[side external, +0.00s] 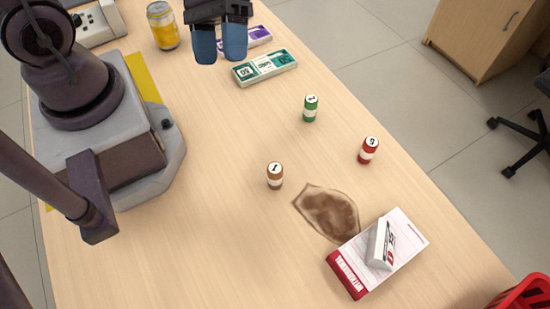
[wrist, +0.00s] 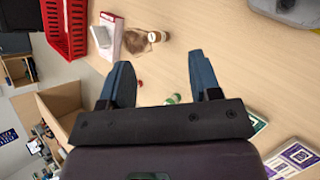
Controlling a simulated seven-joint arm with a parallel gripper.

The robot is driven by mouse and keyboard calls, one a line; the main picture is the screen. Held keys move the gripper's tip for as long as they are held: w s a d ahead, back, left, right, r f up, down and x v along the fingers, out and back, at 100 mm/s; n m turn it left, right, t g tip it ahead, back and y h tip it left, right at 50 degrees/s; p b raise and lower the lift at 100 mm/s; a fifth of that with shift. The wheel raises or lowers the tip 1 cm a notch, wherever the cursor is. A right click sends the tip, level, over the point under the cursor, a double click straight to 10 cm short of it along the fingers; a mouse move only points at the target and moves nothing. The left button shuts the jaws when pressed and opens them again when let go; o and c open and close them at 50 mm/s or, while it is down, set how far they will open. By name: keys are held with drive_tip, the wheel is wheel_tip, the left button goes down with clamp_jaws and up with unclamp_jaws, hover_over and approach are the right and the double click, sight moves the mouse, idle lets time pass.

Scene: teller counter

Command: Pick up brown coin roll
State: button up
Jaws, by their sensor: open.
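The brown coin roll (side external: 275,176) stands upright on the wooden counter near the middle of the side external view, with a white band and a "1" on its top. It also shows in the wrist view (wrist: 165,36), beyond my fingertips. My gripper (side external: 220,50) is open and empty, at the top of the side external view above the banknote bundles, well apart from the brown roll. Its two blue fingers are spread in the wrist view (wrist: 160,62). A green coin roll (side external: 310,108) and a red coin roll (side external: 369,150) stand upright to the right.
A brown patch, stain or flat bag (side external: 330,212), lies beside the brown roll. A withdrawal pad (side external: 348,270) carries a white block (side external: 381,245). Green notes (side external: 265,67), purple notes (side external: 259,36) and a yellow can (side external: 162,26) are behind. A red basket (side external: 524,294) is at lower right.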

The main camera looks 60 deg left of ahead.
drive_tip(key=d+f+n+t+h, duration=0.2)
drive_tip(key=d+f+n+h, duration=0.2)
drive_tip(key=f+n+h, duration=0.45)
drive_tip(key=n+t, duration=0.7)
drive_tip(key=n, duration=0.2)
approach(270, 165)
drive_tip(key=d, duration=0.1)
drive_tip(key=d+f, duration=0.1)
drive_tip(key=w+d, duration=0.1)
drive_tip(key=shift+w+d+f+m+h, duration=0.1)
drive_tip(key=shift+d+f+m+h, duration=0.05)
drive_tip(key=shift+d+m+h, duration=0.15)
drive_tip(key=x, duration=0.7)
drive_tip(key=shift+w+d, duration=0.15)
drive_tip(key=shift+c, duration=0.4)
clamp_jaws()
